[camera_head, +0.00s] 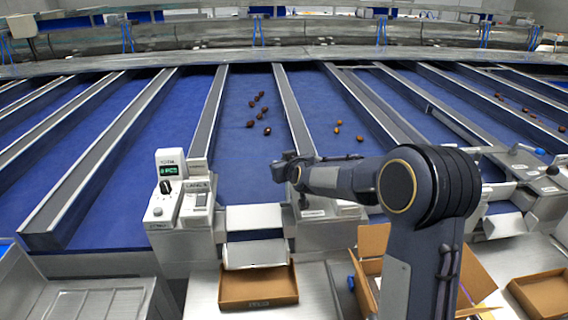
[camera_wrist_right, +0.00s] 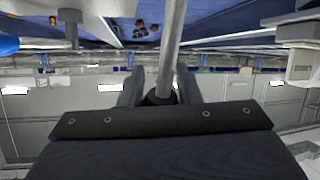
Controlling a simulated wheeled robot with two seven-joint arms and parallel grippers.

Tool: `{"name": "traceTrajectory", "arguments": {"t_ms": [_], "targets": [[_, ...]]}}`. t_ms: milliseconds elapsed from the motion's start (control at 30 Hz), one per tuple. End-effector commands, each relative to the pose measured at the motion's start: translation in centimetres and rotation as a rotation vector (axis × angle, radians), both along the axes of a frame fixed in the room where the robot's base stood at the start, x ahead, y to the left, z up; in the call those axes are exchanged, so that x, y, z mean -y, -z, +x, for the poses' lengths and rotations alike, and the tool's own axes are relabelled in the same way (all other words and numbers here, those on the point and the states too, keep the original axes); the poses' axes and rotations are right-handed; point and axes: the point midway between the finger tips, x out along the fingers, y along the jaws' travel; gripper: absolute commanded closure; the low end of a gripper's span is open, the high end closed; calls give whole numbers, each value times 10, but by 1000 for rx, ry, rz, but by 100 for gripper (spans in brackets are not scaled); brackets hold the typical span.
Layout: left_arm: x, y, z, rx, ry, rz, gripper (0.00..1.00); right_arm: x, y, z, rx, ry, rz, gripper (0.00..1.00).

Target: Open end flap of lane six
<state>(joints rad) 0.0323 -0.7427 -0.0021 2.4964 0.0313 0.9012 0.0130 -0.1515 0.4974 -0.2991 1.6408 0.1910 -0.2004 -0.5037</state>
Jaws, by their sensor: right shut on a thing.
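My right gripper (camera_head: 284,172) reaches in from the right to the end of the divider right of the centre lane. In the right wrist view my right gripper (camera_wrist_right: 161,90) is shut around a slim grey rod (camera_wrist_right: 172,45) with a dark collar, which looks like a flap lever. A silver end flap (camera_head: 255,254) hangs sloping at the foot of the centre lane, above a cardboard tray. The lane label (camera_head: 196,185) is too small to read surely. My forearm hides part of the lane to the right and its end. My left gripper is out of view.
Brown dates (camera_head: 251,124) lie on the blue centre lane and more (camera_head: 337,130) on the lane to its right. A control post (camera_head: 167,185) with a green display stands left.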

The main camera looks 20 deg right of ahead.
Motion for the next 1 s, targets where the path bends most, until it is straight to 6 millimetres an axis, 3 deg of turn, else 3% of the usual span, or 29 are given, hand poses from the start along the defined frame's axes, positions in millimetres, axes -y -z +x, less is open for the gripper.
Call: {"name": "traceTrajectory", "arguments": {"t_ms": [33,267,300,433,767,1000], "targets": [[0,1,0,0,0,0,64,0,14,-4,-31,-3,1,100],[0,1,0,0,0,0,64,0,14,-4,-31,-3,1,100],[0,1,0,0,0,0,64,-1,14,-4,-31,-3,1,64],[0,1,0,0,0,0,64,-1,12,-3,-25,-4,1,48],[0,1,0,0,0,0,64,-2,5,-6,-15,-3,1,48],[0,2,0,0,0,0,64,-5,-12,-41,-14,-6,2,48]]}}
